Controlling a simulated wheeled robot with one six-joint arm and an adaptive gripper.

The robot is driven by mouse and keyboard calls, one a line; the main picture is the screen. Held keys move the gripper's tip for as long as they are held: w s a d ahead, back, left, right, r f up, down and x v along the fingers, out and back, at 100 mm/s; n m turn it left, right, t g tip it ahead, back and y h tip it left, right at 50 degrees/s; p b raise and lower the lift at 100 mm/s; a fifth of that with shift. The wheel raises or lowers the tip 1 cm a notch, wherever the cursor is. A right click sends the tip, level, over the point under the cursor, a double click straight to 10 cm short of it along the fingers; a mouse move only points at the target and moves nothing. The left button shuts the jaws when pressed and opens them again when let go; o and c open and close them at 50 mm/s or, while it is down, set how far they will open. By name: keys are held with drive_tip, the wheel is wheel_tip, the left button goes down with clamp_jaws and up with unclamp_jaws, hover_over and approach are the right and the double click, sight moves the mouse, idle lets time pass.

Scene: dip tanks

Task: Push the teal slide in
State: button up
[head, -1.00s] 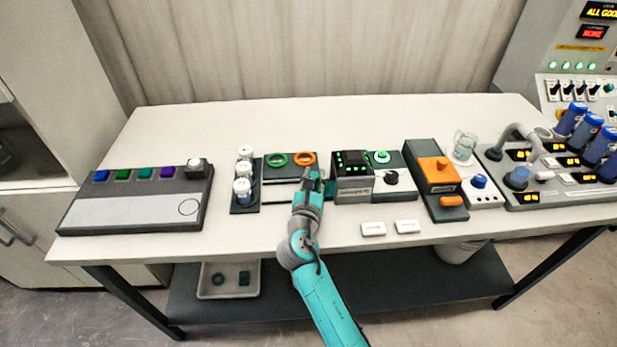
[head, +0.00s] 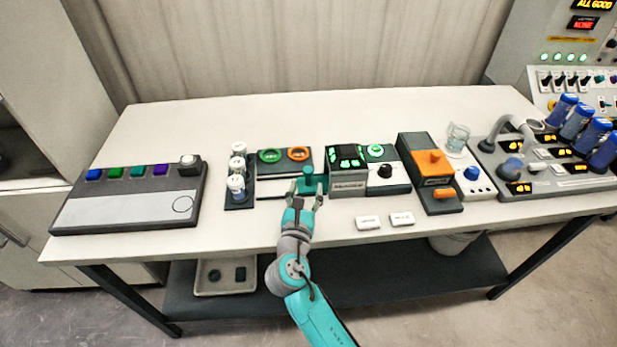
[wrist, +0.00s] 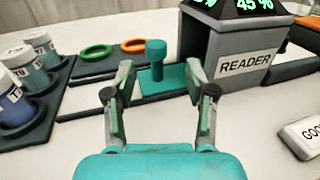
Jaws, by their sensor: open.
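The teal slide (wrist: 175,80) is a flat teal plate with an upright round knob. It lies just left of the grey reader box (wrist: 245,45), on the dark strip; its right end is partly behind a finger, so I cannot tell how far it enters the reader. In the head view the slide (head: 311,181) sits left of the reader (head: 348,188). My gripper (wrist: 160,80) is open and empty, with a finger on either side of the knob in the picture and the knob beyond them. In the head view my gripper (head: 306,190) is in front of the slide.
Green (head: 270,156) and orange (head: 298,154) rings lie behind the slide. Labelled vials (head: 237,186) stand in a rack to the left. White tags (head: 368,222) lie front right. Bare table lies in front of the vial rack.

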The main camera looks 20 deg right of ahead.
drive_tip(key=v, duration=0.5)
idle(0.5)
